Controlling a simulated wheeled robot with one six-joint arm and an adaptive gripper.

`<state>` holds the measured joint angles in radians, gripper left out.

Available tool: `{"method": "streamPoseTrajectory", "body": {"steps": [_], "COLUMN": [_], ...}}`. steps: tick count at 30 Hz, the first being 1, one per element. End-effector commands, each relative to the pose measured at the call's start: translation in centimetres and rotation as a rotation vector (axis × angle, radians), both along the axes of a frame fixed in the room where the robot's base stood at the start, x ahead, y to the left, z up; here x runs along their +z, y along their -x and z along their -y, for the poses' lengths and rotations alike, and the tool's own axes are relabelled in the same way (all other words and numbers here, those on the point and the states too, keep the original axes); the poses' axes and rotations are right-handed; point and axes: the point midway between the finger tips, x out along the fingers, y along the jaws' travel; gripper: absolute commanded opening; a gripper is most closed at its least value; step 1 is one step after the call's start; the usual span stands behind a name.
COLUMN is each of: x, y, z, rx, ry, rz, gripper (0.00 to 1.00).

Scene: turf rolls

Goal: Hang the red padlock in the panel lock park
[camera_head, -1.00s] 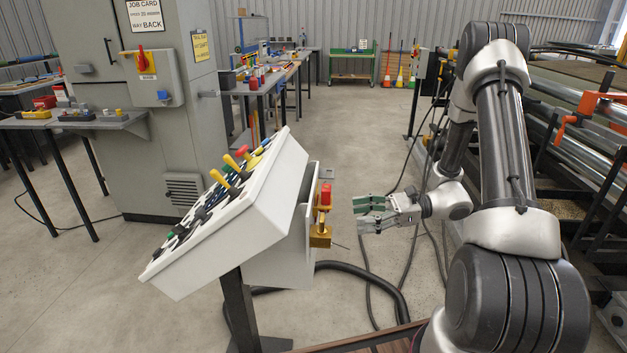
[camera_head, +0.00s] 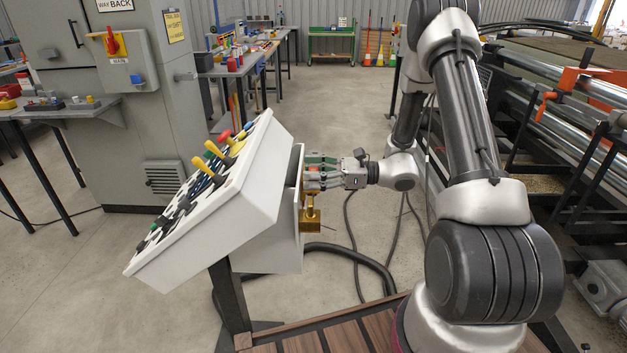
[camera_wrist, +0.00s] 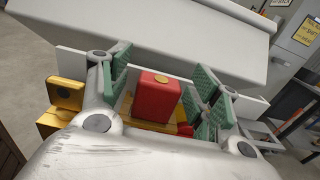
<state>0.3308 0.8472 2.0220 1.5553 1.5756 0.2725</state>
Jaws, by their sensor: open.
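The red padlock (camera_wrist: 157,97) is between the green-padded fingers of my gripper (camera_wrist: 160,92) in the wrist view. Gaps show between the padlock and the pads, so my gripper is open around it. In the head view my gripper (camera_head: 318,172) is at the right side of the sloped control console, and its fingers mostly hide the padlock. A brass padlock (camera_head: 310,219) hangs just below. In the wrist view yellow-gold parts (camera_wrist: 64,92) show left of and beneath the red padlock. I cannot tell which part is the panel lock park.
The control console (camera_head: 262,205) with levers and buttons stands on a post. A grey cabinet (camera_head: 150,140) with a red-handled switch (camera_head: 112,42) is at left, beside a shelf (camera_head: 60,108) holding small items. A dark cable (camera_head: 345,255) lies on the floor. Roller machinery (camera_head: 570,120) fills the right.

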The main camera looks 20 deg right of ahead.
Motion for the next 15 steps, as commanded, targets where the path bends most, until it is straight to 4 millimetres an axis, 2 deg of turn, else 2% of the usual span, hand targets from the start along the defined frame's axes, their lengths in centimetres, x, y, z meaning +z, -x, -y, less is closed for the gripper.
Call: {"method": "streamPoseTrajectory", "body": {"steps": [3,5,12,15], "x": [0.0,0.0,0.0,0.01], "y": [0.01,0.01,0.02,0.02], "z": [0.04,0.04,0.06,0.07], "rx": [0.0,0.0,0.0,0.0], "ry": [0.0,0.0,0.0,0.0], "rz": [0.0,0.0,0.0,0.0], "gripper": [0.62,0.53,0.1,0.1]}}
